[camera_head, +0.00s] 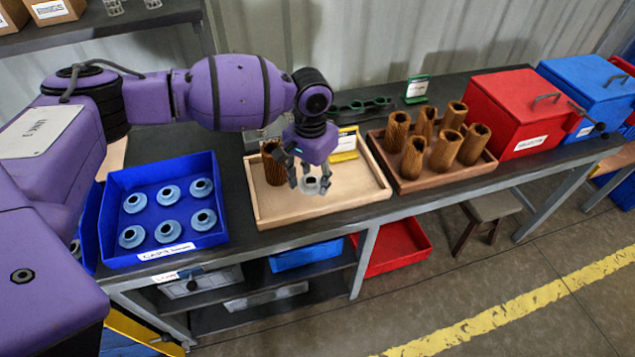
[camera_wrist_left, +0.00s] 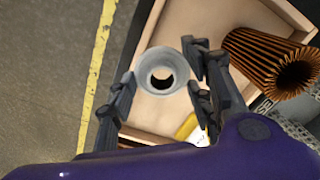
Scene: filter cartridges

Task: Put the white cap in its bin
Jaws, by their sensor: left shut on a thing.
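My left gripper (camera_head: 311,182) is above the light wooden tray (camera_head: 345,207) with its fingers shut on the white cap (camera_head: 316,185). In the left wrist view the white cap (camera_wrist_left: 150,64) shows as a pale ring with a dark-rimmed hole, between the fingers (camera_wrist_left: 160,85). The tray lies behind it, and I cannot tell how high the cap is above it. A blue bin (camera_head: 221,238), its label reading like "CAPS", stands left of the tray and holds several light blue caps. My right gripper is not in view.
A brown pleated filter (camera_head: 273,165) and a yellow card (camera_head: 345,147) are at the tray's back. A brown tray (camera_head: 405,186) of several filters stands to the right. Beyond are a lidded red box (camera_head: 505,105) and a lidded blue box (camera_head: 590,85). Green glasses (camera_head: 362,105) lie behind.

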